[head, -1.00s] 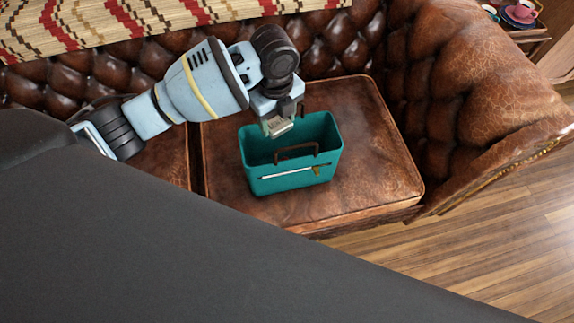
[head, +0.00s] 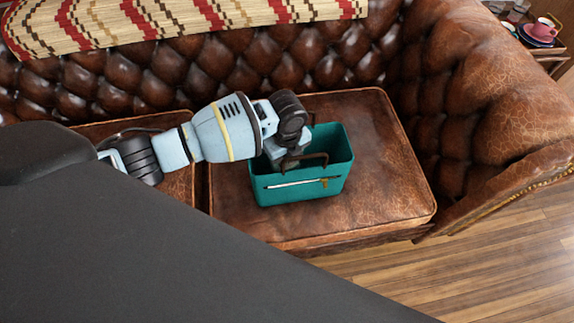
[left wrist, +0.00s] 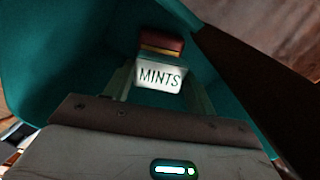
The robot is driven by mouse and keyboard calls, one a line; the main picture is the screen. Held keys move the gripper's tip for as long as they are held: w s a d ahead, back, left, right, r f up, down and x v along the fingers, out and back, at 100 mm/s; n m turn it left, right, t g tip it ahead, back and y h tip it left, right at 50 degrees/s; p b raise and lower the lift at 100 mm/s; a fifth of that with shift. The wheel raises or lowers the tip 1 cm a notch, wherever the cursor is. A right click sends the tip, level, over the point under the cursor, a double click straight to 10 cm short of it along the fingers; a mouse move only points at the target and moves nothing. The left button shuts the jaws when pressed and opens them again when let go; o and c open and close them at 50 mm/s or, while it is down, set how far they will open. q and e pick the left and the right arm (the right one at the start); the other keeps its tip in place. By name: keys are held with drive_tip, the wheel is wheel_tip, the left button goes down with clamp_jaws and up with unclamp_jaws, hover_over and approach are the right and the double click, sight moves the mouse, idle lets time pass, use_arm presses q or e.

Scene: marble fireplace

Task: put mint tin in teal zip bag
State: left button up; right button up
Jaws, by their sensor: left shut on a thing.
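The teal zip bag (head: 300,190) stands open and upright on the leather sofa seat. Its brown handle and front zip show in the head view. My left gripper (head: 287,160) reaches down into the bag's opening, and its fingertips are hidden there by the handle and wrist. In the left wrist view, the gripper (left wrist: 160,85) is shut on the mint tin (left wrist: 160,77), a pale tin marked "MINTS". Teal bag walls (left wrist: 85,65) surround it. A red and yellow thing (left wrist: 161,43) shows just beyond the tin. My right gripper is not in view.
The brown sofa's seat (head: 385,190) is clear around the bag. The tufted backrest (head: 345,55) and right armrest (head: 490,110) rise beside it. A patterned throw (head: 180,20) lies over the back. A pink cup (head: 543,30) stands on a side table at top right.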

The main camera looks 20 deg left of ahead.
sight(287, 167)
use_arm(q)
wheel_tip(287, 167, down, 3)
drive_tip(key=shift+b, duration=0.3)
drive_tip(key=shift+f, duration=0.35)
drive_tip(key=shift+s+f+b, duration=0.1)
drive_tip(key=shift+f+b, duration=0.25)
drive_tip(key=shift+f, duration=0.25)
drive_tip(key=o, duration=1)
drive_tip(key=shift+s+f, duration=0.1)
drive_tip(key=shift+d, duration=0.1)
drive_tip(key=shift+r, duration=0.2)
drive_tip(key=r+p, duration=0.1)
drive_tip(key=r, duration=0.5)
drive_tip(key=r+p, duration=0.2)
drive_tip(key=r, duration=0.3)
drive_tip(key=shift+w+r, duration=0.2)
drive_tip(key=shift+r, duration=0.85)
